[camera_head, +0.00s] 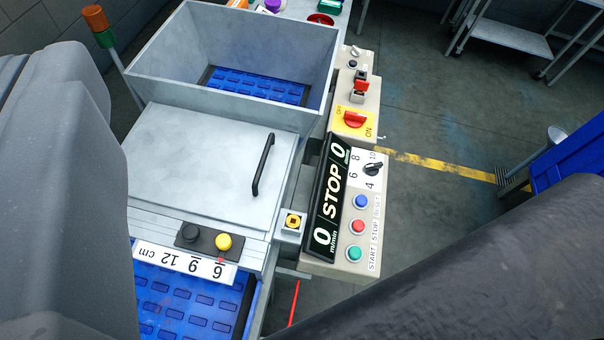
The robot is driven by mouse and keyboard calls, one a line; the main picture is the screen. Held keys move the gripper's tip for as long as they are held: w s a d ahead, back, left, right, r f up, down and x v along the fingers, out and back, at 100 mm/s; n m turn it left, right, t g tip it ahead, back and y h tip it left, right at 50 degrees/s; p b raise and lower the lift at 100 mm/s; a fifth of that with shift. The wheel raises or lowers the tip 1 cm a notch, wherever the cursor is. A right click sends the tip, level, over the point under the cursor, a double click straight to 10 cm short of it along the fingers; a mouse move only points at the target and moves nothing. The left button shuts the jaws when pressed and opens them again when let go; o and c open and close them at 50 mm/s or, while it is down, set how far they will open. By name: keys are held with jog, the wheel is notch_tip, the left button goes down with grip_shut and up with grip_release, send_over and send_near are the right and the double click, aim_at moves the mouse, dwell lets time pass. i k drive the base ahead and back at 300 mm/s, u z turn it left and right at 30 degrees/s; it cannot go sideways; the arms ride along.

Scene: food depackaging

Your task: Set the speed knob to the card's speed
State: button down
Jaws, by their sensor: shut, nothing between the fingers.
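The speed knob (373,169) is a small black knob on a white dial plate marked 4, 6, 8 and 10, on the control panel right of the machine. Its pointer is too small to read surely. The black display (329,195) beside it reads 0, STOP, 0 and m/min. I cannot make out a card with a speed on it. My gripper is not in view; only parts of my own body show, at the left and lower right, and nothing of mine touches the knob.
Blue, red and green buttons (358,227) sit below the knob. A red switch on yellow (353,120) is above it. A steel hopper (160,65) and blue belt (180,305) are to the left. The floor right of the panel is open, with a blue bin (570,155) beyond.

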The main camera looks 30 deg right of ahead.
aim_at(371, 169)
jog(key=u, duration=0.4)
jog(key=k, duration=2.2)
jog(key=z, duration=0.65)
jog(key=i, duration=1)
jog(key=u, duration=0.05)
